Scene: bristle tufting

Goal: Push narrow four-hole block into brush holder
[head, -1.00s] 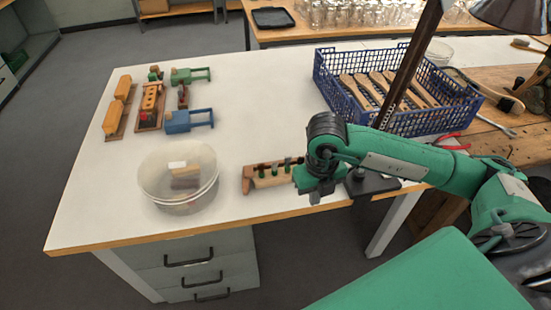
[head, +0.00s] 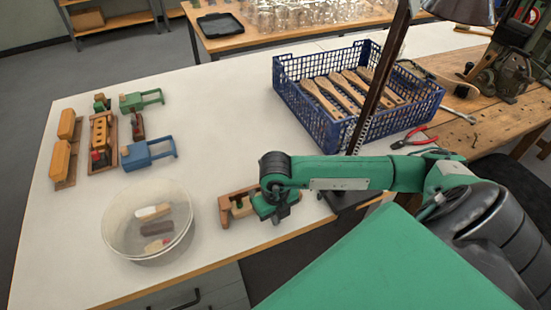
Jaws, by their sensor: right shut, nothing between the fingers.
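A small wooden fixture, seemingly the brush holder (head: 226,211), lies near the front edge of the white table. A light wooden block (head: 242,208) sits in it; its holes cannot be made out, so I cannot tell if it is the narrow four-hole block or how deep it sits. My right gripper (head: 275,214) is shut and empty, pointing down at the holder's right end, which it hides. I cannot tell if it touches. My left gripper is not in view.
A clear bowl (head: 118,243) with several small pieces stands left of the holder. Farther left are wooden blocks on trays (head: 58,185), a blue tool (head: 148,152) and a green tool (head: 141,100). A blue crate (head: 290,108) of wooden brush handles and a dark post (head: 383,75) stand behind my right arm.

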